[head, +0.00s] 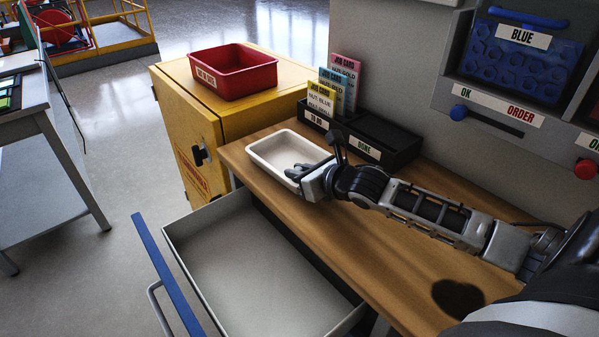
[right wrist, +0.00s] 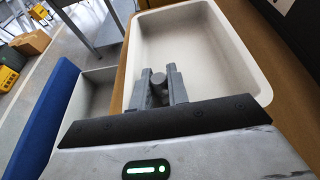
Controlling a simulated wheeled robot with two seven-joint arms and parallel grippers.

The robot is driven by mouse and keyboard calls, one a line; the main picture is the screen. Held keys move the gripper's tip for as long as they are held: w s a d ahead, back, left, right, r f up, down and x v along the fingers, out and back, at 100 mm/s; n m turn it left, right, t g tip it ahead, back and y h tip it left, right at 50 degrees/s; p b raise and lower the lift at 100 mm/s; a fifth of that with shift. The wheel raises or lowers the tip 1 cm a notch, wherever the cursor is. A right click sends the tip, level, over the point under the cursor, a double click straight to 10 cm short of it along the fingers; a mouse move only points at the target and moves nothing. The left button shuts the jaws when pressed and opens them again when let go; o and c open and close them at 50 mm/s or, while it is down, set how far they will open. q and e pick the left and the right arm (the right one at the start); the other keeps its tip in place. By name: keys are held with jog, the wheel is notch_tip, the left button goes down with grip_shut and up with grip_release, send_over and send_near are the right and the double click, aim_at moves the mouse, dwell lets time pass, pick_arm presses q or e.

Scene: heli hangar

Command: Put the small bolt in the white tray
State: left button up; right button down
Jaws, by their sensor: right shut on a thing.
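The white tray (head: 285,149) lies on the wooden bench and also fills much of the right wrist view (right wrist: 200,45). It looks empty inside. My right gripper (head: 294,171) is over the tray's front edge, with its fingers pointing in over the tray floor. In the right wrist view its two fingers are shut on a small grey round piece, the small bolt (right wrist: 158,78), at their tips. The bolt is too small to make out in the head view. My left gripper is not in view.
A black card holder (head: 395,138) with job cards stands behind the tray. An open drawer (head: 250,265) with a blue front juts out below the bench. A red bin (head: 233,72) sits on the yellow cabinet (head: 185,120) at the back left.

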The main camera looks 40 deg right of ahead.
jog(key=shift+s+f, duration=0.3)
jog(key=shift+f, duration=0.65)
jog(key=c, duration=1.4)
grip_release()
jog(key=shift+f, duration=0.1)
jog(key=shift+o, duration=0.2)
jog(key=shift+r+p, duration=0.35)
jog(key=shift+r, duration=0.35)
jog(key=v, duration=0.8)
jog(key=p+v, duration=0.1)
jog(key=v, duration=0.2)
jog(key=shift+s+d+r, duration=0.1)
jog(key=shift+s+r, duration=0.1)
jog(key=shift+r, duration=0.3)
